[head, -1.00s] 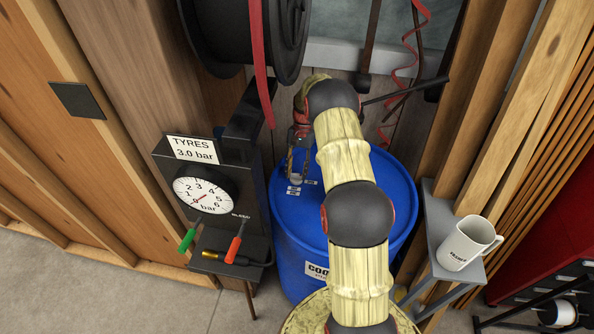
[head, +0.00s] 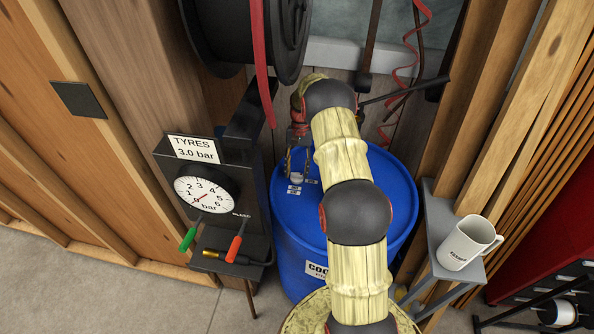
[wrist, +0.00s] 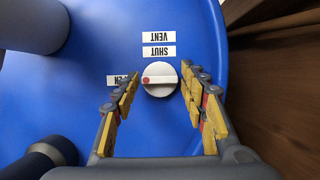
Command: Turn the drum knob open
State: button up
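The blue drum (head: 298,222) stands under my arm in the head view, and its top (wrist: 80,105) fills much of the wrist view. The round pale knob (wrist: 160,78) sits on the top. Its red dot is on the left side, facing the OPEN label (wrist: 117,81), which a finger partly covers. The SHUT label (wrist: 158,51) and VENT label (wrist: 158,36) lie above the knob, upside down. My gripper (wrist: 159,80) is open, its fingers on both sides of the knob, with a gap at the left and a narrower one at the right. It also shows in the head view (head: 299,172).
A tyre gauge stand (head: 203,195) is close to the drum's left. A grey shelf (head: 437,222) with a white mug (head: 466,243) stands at the right. A hose reel (head: 245,35) with a hanging red strap is above, and wooden posts flank the drum.

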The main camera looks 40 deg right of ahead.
jog(key=shift+o, duration=1.2)
jog(key=v, duration=1.2)
jog(key=shift+f, duration=0.1)
